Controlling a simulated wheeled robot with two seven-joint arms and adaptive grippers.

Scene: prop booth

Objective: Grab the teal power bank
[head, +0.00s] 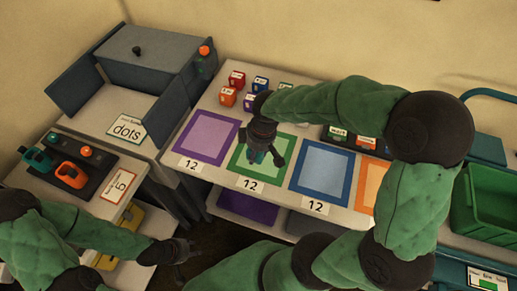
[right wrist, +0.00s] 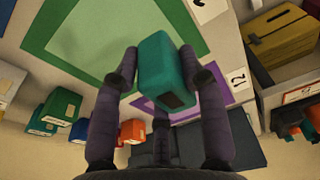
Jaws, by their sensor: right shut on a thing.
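The teal power bank (right wrist: 165,68) is a small rounded block with a dark patch on its near end. In the right wrist view it sits between the fingers of my right gripper (right wrist: 161,72), which is shut on it. In the head view my right gripper (head: 264,153) is over the green-bordered mat (head: 241,164), with a bit of teal showing under it. Its height above the mat is hard to judge. My left gripper (head: 187,252) is low at the left, below the table's front edge, away from the power bank; its finger opening is unclear.
A purple mat (head: 207,136) lies left and a blue mat (head: 321,171) right of the green one, with number cards in front. Several small coloured boxes (head: 237,79) stand behind. A grey booth (head: 145,62) is at left, a green crate (head: 490,203) at right.

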